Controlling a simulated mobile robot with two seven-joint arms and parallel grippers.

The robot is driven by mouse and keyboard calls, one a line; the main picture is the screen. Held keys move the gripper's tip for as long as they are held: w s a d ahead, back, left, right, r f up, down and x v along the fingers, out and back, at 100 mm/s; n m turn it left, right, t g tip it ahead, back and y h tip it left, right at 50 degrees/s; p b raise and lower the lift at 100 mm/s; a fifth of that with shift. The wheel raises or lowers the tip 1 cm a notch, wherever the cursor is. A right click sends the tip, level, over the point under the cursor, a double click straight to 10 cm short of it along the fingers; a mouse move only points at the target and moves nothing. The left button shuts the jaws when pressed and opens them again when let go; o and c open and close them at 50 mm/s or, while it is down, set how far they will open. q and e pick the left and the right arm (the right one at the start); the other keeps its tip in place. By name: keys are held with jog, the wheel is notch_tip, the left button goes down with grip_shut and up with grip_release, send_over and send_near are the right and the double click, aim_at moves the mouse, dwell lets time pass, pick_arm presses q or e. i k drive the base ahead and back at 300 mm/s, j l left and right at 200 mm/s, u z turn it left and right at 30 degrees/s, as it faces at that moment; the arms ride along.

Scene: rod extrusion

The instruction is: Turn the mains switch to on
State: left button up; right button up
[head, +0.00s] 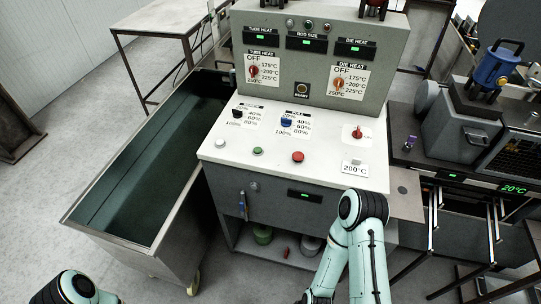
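A grey control console (225,150) with a pale sloped top stands in the middle of the head view. A red rotary switch (356,133) sits on a white plate at the right of its top. I cannot read a mains label on it or tell its setting. A small round fitting (254,187) is on the console's front face; its marking is too small to read. My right arm is bent in front of the console's lower right, and my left arm shows only at the bottom left. Neither gripper is in the picture.
Red dials for tube heat (253,71) and die heat (338,84) are on the upright panel, under lit green displays. White, green and red buttons (297,157) line the front edge. A green-lined tank (150,150) stands left; a machine bench (440,155) stands right.

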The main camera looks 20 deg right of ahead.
aim_at(357, 134)
jog(key=z, duration=1.45)
